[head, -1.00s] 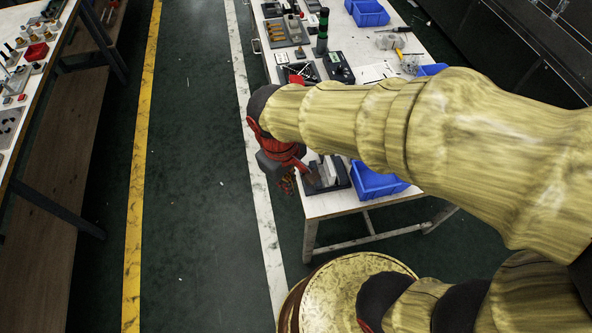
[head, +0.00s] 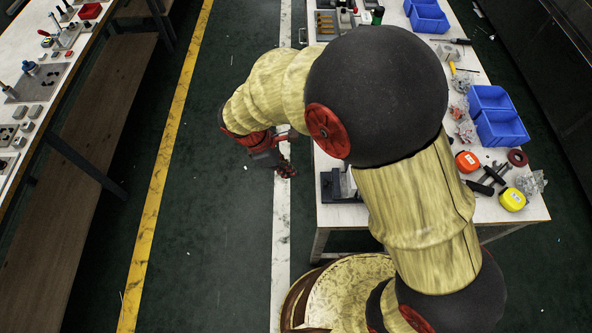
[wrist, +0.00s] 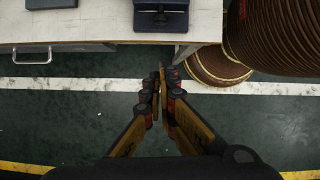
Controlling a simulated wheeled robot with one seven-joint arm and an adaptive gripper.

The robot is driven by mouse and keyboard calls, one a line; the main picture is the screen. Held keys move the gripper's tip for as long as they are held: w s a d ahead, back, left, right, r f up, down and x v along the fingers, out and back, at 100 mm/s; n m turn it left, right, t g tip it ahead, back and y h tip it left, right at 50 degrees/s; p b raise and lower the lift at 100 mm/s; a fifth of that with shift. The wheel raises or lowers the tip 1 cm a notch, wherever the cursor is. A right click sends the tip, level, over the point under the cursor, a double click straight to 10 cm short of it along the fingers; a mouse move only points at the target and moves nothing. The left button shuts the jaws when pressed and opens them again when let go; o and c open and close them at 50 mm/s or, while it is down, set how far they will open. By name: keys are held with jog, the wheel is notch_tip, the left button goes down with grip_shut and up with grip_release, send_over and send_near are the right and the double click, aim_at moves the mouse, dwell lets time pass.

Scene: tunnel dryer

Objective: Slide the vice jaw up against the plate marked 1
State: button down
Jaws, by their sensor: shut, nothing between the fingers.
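The vice (head: 331,188) is a dark base with a paler block on it, at the near left corner of the white table, partly hidden by my arm. In the wrist view the dark vice base (wrist: 160,22) sits at the table edge, cut off by the top of the picture. My gripper (head: 290,172) is shut and empty, over the aisle just left of the table and apart from the vice. In the wrist view my gripper (wrist: 162,70) has its fingertips together, short of the table edge. I cannot make out the plate marked 1 or its number.
The white table (head: 345,215) holds blue bins (head: 500,128), an orange tape measure (head: 467,161) and a yellow one (head: 512,199) on its right side. Another workbench (head: 30,85) stands left. The green floor aisle (head: 225,200) between them is clear.

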aim_at(325, 181)
jog(key=d+f+b, duration=0.4)
jog(key=d+f, duration=0.3)
jog(key=shift+f, duration=0.15)
dwell(0.3)
jog(key=d+p, duration=0.1)
jog(key=d, duration=0.2)
jog(key=shift+p, duration=0.3)
jog(key=shift+d, duration=0.35)
jog(key=shift+a, duration=0.1)
